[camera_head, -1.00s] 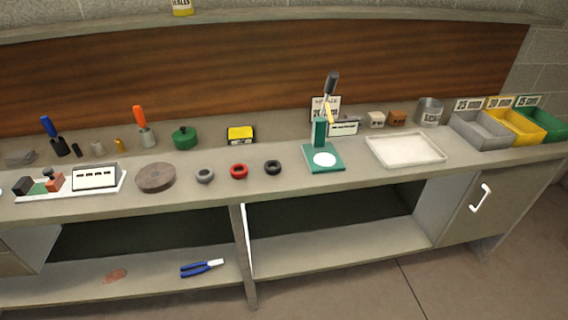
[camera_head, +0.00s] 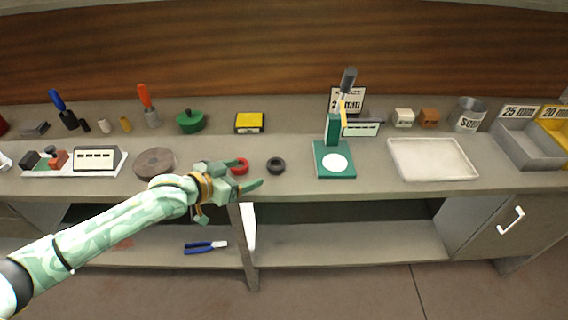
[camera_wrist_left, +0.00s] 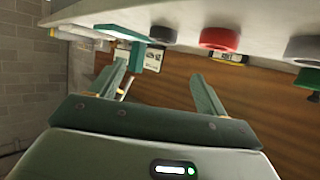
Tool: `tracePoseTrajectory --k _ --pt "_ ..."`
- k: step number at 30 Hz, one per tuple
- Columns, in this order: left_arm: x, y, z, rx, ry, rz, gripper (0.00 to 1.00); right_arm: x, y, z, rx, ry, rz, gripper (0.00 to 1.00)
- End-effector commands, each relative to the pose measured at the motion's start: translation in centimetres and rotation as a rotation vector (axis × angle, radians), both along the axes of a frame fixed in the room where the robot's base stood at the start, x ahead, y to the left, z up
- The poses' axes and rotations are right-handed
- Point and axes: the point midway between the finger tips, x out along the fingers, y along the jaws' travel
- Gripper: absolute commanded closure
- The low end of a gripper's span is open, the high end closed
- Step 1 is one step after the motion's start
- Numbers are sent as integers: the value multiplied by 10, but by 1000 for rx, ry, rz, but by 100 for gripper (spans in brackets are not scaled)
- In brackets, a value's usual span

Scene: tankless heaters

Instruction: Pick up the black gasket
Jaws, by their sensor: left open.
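The black gasket (camera_head: 276,165) is a small dark ring lying flat on the bench, right of the red gasket (camera_head: 239,166). In the left wrist view the black gasket (camera_wrist_left: 163,34) shows at the top, beyond the fingertips. My left gripper (camera_head: 238,177) is open and empty near the bench's front edge, left of the black gasket and apart from it. Its two fingers (camera_wrist_left: 160,78) stand wide apart in the left wrist view. My right gripper is out of view.
A green press stand (camera_head: 334,172) is right of the black gasket, with a pale tray (camera_head: 432,158) beyond. A brown round disc (camera_head: 154,163) lies to the left. A yellow box (camera_head: 249,123) stands behind. The bench around the black gasket is clear.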

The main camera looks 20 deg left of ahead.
Motion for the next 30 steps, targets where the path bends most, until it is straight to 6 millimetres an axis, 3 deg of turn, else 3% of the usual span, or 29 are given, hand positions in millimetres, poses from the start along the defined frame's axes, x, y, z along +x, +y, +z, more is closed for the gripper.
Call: tracePoseTrajectory --k 3,7,13,22,30 --pt "26 -14 -16 -1 -1 1 24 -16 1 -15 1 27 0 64" --pt "46 -25 -26 -2 0 1 24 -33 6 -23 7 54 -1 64" --pt "60 -32 -31 1 -1 1 24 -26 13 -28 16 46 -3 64" --pt "93 -50 -56 1 1 1 24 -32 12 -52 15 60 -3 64" --pt "98 -52 -54 2 -1 1 24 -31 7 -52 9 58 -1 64"
